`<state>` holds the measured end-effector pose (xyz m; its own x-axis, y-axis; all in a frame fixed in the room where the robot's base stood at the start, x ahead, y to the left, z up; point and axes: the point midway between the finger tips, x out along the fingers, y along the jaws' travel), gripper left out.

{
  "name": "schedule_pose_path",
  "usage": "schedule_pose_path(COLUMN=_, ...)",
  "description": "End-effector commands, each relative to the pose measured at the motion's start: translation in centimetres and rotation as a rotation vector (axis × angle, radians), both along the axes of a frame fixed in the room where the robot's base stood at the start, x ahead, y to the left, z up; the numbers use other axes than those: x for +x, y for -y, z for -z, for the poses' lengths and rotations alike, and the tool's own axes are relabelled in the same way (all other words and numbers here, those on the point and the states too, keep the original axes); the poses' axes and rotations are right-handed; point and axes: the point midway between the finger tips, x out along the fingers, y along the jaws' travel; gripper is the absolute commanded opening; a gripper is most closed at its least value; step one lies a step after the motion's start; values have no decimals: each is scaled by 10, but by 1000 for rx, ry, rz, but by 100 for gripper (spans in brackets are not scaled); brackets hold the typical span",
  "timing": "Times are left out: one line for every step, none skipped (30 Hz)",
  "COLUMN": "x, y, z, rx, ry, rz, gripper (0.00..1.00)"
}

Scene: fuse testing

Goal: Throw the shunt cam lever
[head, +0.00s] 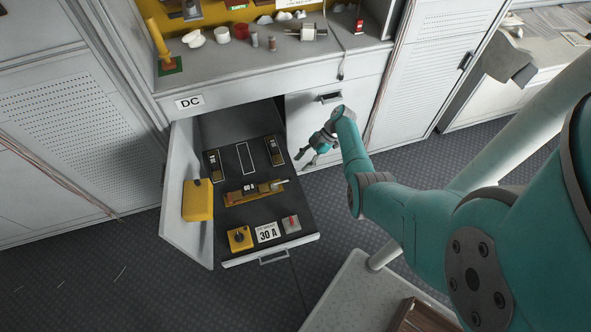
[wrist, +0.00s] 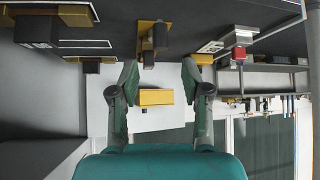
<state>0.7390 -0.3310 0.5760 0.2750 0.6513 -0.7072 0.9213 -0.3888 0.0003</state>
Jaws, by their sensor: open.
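The open drawer (head: 303,213) holds a brass-coloured shunt assembly (head: 240,196) across its middle, with a small label on it. A short lever-like piece with a pale tip (head: 284,181) sticks out at its right end; I take it for the cam lever. In the wrist view the assembly's end (wrist: 153,38) shows as brass and dark blocks, just above and between the fingertips in the picture. My gripper (head: 312,150) is to the right of the drawer's back part. In the wrist view my gripper (wrist: 160,80) is open, with nothing between its fingers.
The drawer also holds two fuse-like blocks (head: 215,163) (head: 275,150), a yellow knob box (head: 240,238), a 30 A card (head: 267,232) and a red-button box (head: 291,224). The counter (head: 222,70) above is cluttered.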

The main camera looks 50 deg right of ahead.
Motion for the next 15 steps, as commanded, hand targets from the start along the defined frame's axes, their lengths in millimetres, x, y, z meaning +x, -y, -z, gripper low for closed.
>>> schedule_pose_path(x=-3, y=6, z=-6, rx=-1, ry=1, rz=1, gripper=47)
schedule_pose_path(x=-4, y=10, z=-10, rx=-1, ry=1, rz=1, gripper=47)
schedule_pose_path(x=-5, y=13, z=-13, rx=-1, ry=0, rz=1, gripper=47)
schedule_pose_path(x=-6, y=15, z=-16, rx=-1, ry=0, rz=1, gripper=47)
schedule_pose_path(x=-7, y=17, z=-18, rx=-1, ry=0, rz=1, gripper=47)
schedule_pose_path(x=-8, y=19, z=-20, rx=-1, ry=0, rz=0, gripper=47)
schedule_pose_path(x=-9, y=20, z=-22, rx=0, ry=0, rz=0, gripper=47)
schedule_pose_path(x=-10, y=22, z=-23, rx=0, ry=-1, rz=-1, gripper=47)
schedule_pose_path(x=-10, y=23, z=-25, rx=0, ry=-1, rz=-1, gripper=47)
schedule_pose_path(x=-10, y=23, z=-25, rx=0, ry=-1, rz=-1, gripper=47)
schedule_pose_path(x=-11, y=24, z=-26, rx=0, ry=-1, rz=-1, gripper=47)
schedule_pose_path(x=-11, y=24, z=-26, rx=0, ry=-1, rz=-1, gripper=47)
schedule_pose_path(x=-11, y=24, z=-26, rx=0, ry=-1, rz=-1, gripper=47)
schedule_pose_path(x=-11, y=24, z=-26, rx=0, ry=-1, rz=-1, gripper=47)
schedule_pose_path(x=-11, y=24, z=-26, rx=0, ry=-1, rz=-1, gripper=47)
